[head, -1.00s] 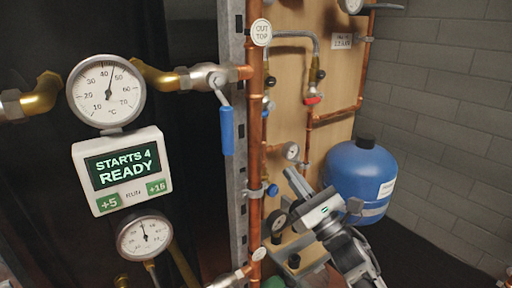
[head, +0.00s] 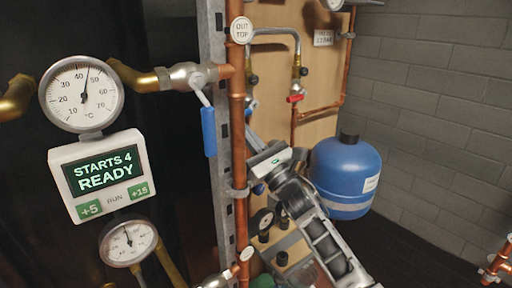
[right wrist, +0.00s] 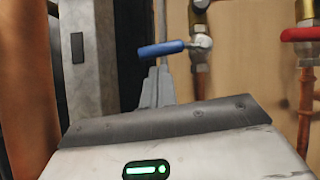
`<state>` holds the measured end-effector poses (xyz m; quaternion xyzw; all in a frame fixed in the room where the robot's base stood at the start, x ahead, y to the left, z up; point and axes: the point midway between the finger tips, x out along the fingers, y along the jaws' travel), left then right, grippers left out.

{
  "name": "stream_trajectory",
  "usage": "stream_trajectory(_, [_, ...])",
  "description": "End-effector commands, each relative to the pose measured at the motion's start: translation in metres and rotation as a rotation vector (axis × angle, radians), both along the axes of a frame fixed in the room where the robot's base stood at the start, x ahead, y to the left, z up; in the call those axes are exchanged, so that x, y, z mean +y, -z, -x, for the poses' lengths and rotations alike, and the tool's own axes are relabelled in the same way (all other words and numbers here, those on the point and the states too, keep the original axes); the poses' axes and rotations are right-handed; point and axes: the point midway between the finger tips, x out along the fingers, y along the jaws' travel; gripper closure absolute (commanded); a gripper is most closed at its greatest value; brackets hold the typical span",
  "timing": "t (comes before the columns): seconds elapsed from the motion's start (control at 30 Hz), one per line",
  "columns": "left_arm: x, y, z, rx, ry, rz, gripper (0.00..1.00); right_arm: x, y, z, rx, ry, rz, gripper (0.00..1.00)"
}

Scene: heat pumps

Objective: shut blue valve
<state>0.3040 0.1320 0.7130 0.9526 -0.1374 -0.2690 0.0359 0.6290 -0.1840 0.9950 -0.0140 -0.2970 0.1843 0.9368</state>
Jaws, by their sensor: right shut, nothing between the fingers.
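In the right wrist view, a small blue lever (right wrist: 162,49) lies nearly level, joined at its right end to a silver valve (right wrist: 200,45) on a pipe at the wooden board. My right gripper (right wrist: 158,80) is shut and empty, its tips just below the lever; I cannot tell if they touch. In the head view my right gripper (head: 252,140) reaches up beside the copper pipe, and that small valve is mostly hidden there. A larger blue lever (head: 208,130) hangs down from a valve (head: 190,75) at the left. My left gripper is not in view.
A copper pipe (head: 237,120) and grey slotted post (head: 221,170) stand left of my right gripper. A red-handled valve (head: 296,98) sits to its right, with a blue tank (head: 345,170) beyond. A display (head: 101,178) reads "STARTS 4 READY".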

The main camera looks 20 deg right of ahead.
Motion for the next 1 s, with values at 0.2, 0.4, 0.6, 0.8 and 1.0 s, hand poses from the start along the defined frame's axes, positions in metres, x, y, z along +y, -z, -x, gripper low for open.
stream_trajectory(0.2, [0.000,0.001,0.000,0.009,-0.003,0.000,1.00,0.002,-0.008,-0.001,0.000,-0.001,-0.001,1.00])
stream_trajectory(0.4, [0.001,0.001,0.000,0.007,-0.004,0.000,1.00,0.002,-0.008,-0.001,0.001,-0.001,-0.002,1.00])
stream_trajectory(0.6, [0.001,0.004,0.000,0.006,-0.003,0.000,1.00,0.007,-0.020,0.000,0.023,-0.002,-0.076,1.00])
stream_trajectory(0.8, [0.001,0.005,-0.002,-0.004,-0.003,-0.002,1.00,0.009,-0.030,0.001,0.050,-0.004,-0.162,1.00])
stream_trajectory(1.0, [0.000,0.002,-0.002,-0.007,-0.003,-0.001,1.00,0.010,-0.033,0.001,0.045,-0.009,-0.163,1.00])
